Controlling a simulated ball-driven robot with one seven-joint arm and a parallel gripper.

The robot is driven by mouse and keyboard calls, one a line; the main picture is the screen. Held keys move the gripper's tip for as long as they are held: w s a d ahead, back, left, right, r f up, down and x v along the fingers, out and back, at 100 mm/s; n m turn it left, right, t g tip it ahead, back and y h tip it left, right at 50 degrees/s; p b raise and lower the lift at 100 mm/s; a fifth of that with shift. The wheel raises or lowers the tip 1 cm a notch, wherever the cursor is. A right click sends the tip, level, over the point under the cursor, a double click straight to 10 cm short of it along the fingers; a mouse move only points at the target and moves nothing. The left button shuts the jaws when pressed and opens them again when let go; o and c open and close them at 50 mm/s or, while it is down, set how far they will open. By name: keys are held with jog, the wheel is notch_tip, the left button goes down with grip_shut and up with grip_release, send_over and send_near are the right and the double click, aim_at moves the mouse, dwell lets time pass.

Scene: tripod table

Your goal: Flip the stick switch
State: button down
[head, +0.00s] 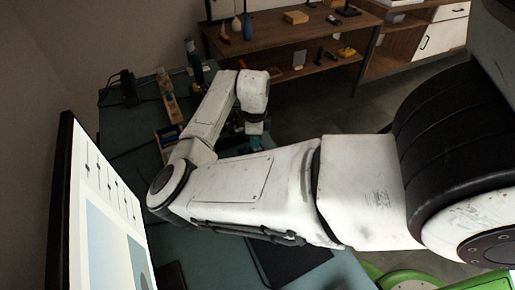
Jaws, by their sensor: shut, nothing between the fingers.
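My arm reaches from the right across the teal table (140,122) and bends back toward the middle. My gripper (255,128) is small and dark at the end of the white wrist, pointing down near the table's right edge. Its fingers are hard to make out; they look shut, with nothing seen in them. Small dark and teal items (262,141) show close around the fingertips; I cannot tell whether they touch. I cannot pick out the stick switch for certain; my arm hides part of the table.
A wooden strip (172,106) and a bottle (196,68) stand at the table's far end. A dark power strip (118,84) lies at the left. A large screen (105,225) stands front left. A wooden shelf (290,38) with small objects stands beyond a floor gap.

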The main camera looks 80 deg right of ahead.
jog(key=shift+f+b, duration=0.5)
jog(key=shift+f, duration=0.35)
dwell(0.3)
jog(key=shift+r, duration=0.1)
jog(key=shift+r+p, duration=3)
jog(key=shift+r, duration=0.5)
